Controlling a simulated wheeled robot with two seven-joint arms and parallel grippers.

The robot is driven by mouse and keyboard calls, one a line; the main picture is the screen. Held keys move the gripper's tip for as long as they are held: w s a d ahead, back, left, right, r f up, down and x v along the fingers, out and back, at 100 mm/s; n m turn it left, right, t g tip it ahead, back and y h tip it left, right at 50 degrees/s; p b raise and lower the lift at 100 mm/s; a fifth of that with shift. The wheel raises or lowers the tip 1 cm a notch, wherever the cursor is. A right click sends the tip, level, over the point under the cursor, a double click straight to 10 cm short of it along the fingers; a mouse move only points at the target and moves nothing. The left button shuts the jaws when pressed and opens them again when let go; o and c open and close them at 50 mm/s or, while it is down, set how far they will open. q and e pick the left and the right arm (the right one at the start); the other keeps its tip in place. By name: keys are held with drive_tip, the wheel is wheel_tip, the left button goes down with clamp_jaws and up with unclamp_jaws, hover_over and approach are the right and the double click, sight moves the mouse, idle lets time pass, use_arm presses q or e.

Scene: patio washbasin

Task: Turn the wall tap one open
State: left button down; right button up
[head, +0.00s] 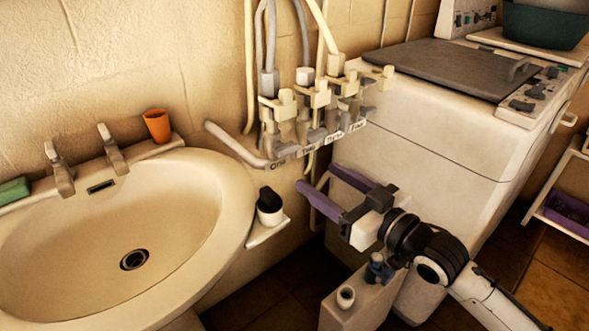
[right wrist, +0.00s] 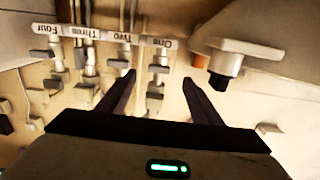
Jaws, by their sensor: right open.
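The wall taps stand in a row on the wall, above a strip of labels reading One to Four. Wall tap one (head: 287,103) is the leftmost in the head view, with a cream handle and a grey body. Its label (head: 278,163) sits below it. In the right wrist view, tap one (right wrist: 158,68) shows under the label One, between my fingers. My right gripper (head: 318,180) is open and empty, its purple fingers below the row of taps and apart from them. It also shows in the right wrist view (right wrist: 159,80). My left gripper is not in view.
A washbasin (head: 215,225) with two taps stands at the left, with an orange cup (head: 157,125) on its rim. A black-topped container (head: 269,205) sits on a small shelf beside it. A white washing machine (head: 440,130) stands at the right. Hoses hang above the wall taps.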

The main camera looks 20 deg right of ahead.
sight(289, 149)
drive_tip(key=x, duration=0.3)
drive_tip(key=r+x, duration=0.1)
drive_tip(key=x, duration=0.6)
drive_tip(key=shift+w+r, duration=0.2)
drive_tip(key=shift+r, duration=0.2)
drive_tip(key=c, duration=1.1)
drive_tip(key=shift+o, duration=0.2)
